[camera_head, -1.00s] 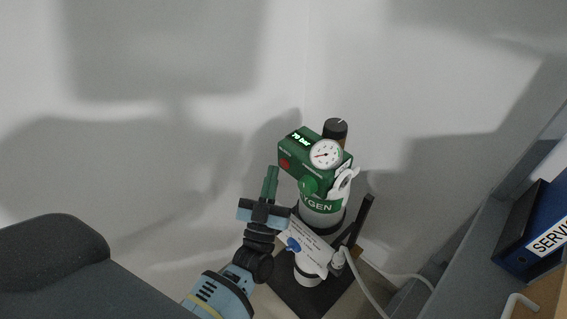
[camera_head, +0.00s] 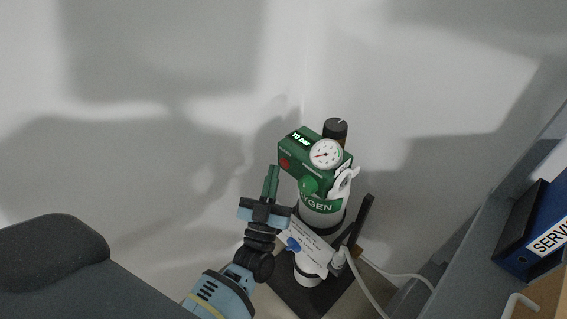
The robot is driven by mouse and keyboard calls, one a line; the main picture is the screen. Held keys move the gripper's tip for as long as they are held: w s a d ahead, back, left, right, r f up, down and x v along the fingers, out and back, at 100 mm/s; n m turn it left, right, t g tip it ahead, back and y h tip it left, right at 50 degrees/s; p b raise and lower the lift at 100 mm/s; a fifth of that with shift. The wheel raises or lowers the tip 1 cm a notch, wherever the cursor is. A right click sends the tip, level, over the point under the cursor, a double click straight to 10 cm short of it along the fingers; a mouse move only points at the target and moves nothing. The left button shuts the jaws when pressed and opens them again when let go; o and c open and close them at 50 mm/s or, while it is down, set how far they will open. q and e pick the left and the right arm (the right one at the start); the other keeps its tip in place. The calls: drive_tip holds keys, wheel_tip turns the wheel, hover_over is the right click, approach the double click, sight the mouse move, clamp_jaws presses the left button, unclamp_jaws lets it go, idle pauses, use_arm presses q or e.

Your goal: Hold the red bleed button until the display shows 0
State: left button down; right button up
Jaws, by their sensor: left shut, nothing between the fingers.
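The red bleed button (camera_head: 285,162) sits on the left face of the green regulator block (camera_head: 303,169). The lit display (camera_head: 300,138) on top of the block reads about 70 bar. A round white gauge (camera_head: 326,154) is on the front. The block tops a white oxygen cylinder (camera_head: 322,214). My left gripper (camera_head: 271,170) is shut and empty, its green fingers pointing up. Its tips are just left of and slightly below the red button in the picture; a small gap seems to show, though depth is hard to judge. My right gripper is not in view.
The cylinder stands on a dark base (camera_head: 296,291) in a wall corner, with a label card (camera_head: 308,246) and a white hose (camera_head: 371,290) nearby. A grey shelf with a blue binder (camera_head: 541,238) is on the right. A dark rounded surface (camera_head: 52,262) fills the lower left.

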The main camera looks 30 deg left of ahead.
use_arm(q)
drive_tip(key=shift+w+d, duration=0.1)
drive_tip(key=shift+w, duration=0.2)
drive_tip(key=shift+w+d, duration=0.1)
drive_tip(key=shift+w, duration=0.2)
idle(0.6)
drive_tip(key=shift+s, duration=0.15)
idle(2.5)
drive_tip(key=shift+s+a, duration=0.25)
drive_tip(key=shift+s, duration=0.35)
drive_tip(key=s, duration=0.1)
drive_tip(key=s+a+p, duration=0.1)
drive_tip(key=s, duration=0.1)
drive_tip(key=s+p, duration=0.1)
drive_tip(key=shift+s+a, duration=0.3)
drive_tip(key=shift+s, duration=0.05)
idle(0.6)
